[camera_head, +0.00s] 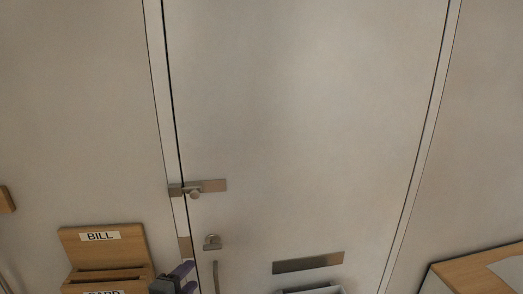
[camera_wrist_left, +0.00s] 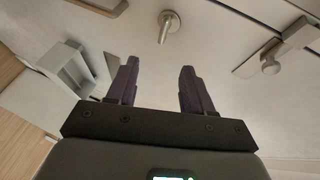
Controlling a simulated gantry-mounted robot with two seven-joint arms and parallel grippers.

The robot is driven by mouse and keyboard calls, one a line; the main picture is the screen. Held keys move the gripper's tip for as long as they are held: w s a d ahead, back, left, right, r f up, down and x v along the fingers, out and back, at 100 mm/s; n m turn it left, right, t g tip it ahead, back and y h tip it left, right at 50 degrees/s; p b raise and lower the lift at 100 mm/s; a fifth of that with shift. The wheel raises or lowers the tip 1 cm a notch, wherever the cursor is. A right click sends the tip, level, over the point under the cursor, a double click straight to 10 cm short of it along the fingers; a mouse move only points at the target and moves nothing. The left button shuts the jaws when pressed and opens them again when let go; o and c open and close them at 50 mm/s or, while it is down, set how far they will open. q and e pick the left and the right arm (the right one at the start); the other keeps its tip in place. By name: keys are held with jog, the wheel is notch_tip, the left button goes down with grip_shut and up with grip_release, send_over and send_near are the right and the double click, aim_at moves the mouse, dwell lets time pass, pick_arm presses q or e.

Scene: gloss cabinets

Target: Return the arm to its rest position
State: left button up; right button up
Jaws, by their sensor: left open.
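My left gripper (camera_head: 183,277) shows at the bottom of the head view, its purple fingers in front of the lower left part of a pale door (camera_head: 300,110). In the left wrist view, my left gripper (camera_wrist_left: 159,70) has its two fingers spread apart, with nothing between them. Most of the left arm is hidden below the head view's edge. My right gripper is in neither view.
On the door are a sliding latch (camera_head: 208,186), a lock fitting (camera_head: 212,242), a vertical handle (camera_head: 216,277) and a metal slot plate (camera_head: 308,262). A wooden holder labelled BILL (camera_head: 100,250) is left of the gripper. A wooden-topped surface (camera_head: 470,272) is at lower right.

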pick_arm(q)
jog(key=s+d+f+n+g+y+p, duration=0.1)
jog(key=s+d+f+n+g+p, duration=0.15)
jog(key=s+f, duration=0.65)
jog(key=s+d+f+n+g+y+p, duration=0.1)
jog(key=s+f+n+g+p, duration=0.2)
jog(key=s+f, duration=0.65)
jog(key=s+a+r+n+g+y, duration=0.1)
jog(key=s+a+n+g, duration=0.1)
jog(key=s+n, duration=0.4)
jog(key=s+a+r+n+g+y, duration=0.1)
jog(key=s+a+n+g, duration=0.2)
jog(key=s, duration=0.9)
jog(key=a+n, duration=0.1)
jog(key=n, duration=0.2)
jog(key=shift+r, duration=0.25)
jog(key=shift+d, duration=0.1)
